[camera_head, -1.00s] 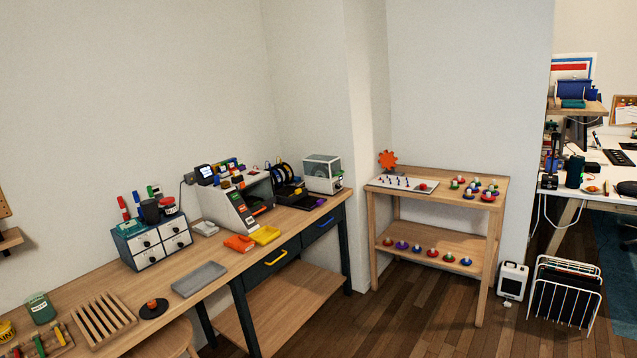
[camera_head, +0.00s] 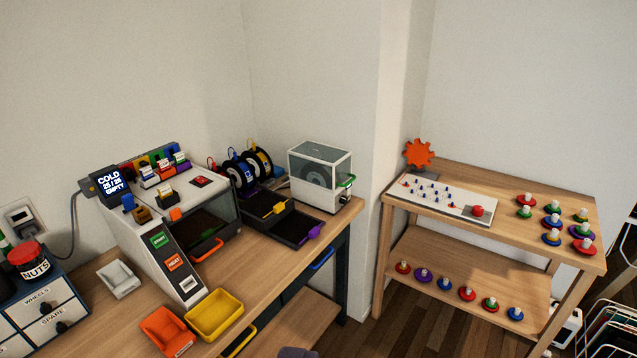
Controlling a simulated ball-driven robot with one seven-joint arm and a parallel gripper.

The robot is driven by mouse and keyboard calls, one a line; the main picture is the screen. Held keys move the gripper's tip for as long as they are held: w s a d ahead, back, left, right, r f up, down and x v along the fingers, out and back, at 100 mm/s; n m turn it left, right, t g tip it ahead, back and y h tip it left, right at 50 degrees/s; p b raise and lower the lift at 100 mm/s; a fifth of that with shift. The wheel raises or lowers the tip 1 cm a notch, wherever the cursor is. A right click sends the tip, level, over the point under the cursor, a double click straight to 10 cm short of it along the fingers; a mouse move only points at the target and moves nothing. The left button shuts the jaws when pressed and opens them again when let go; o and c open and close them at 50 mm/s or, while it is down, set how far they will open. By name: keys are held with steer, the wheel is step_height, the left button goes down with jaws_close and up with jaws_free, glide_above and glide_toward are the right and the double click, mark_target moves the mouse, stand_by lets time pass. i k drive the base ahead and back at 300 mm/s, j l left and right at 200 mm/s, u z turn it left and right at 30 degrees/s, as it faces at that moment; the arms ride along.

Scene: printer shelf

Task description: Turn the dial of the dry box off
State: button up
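The dry box looks to be the white box with clear grey panels (camera_head: 304,193) at the far right end of the workbench, against the wall. A round spool shape shows dimly inside it. A green handle (camera_head: 347,181) is on its right-hand face. A small dark and pale part low on that face may be the dial, but it is too small to tell its setting. My gripper cannot be made out in this view.
On the bench (camera_head: 257,277) stand a white printer (camera_head: 146,255) with a display reading COLD, spools (camera_head: 237,173), dark trays (camera_head: 296,228), and orange (camera_head: 166,331) and yellow bins (camera_head: 214,314). A wooden shelf (camera_head: 457,258) with coloured knobs stands right. A dark rounded shape shows at the bottom edge.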

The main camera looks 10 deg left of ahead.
mark_target(344, 200)
steer(key=i+z, duration=0.1)
steer(key=i, duration=0.85)
steer(key=i+j+z, duration=0.1)
steer(key=i, duration=0.8)
steer(key=i+j+z, duration=0.1)
steer(key=i, duration=0.85)
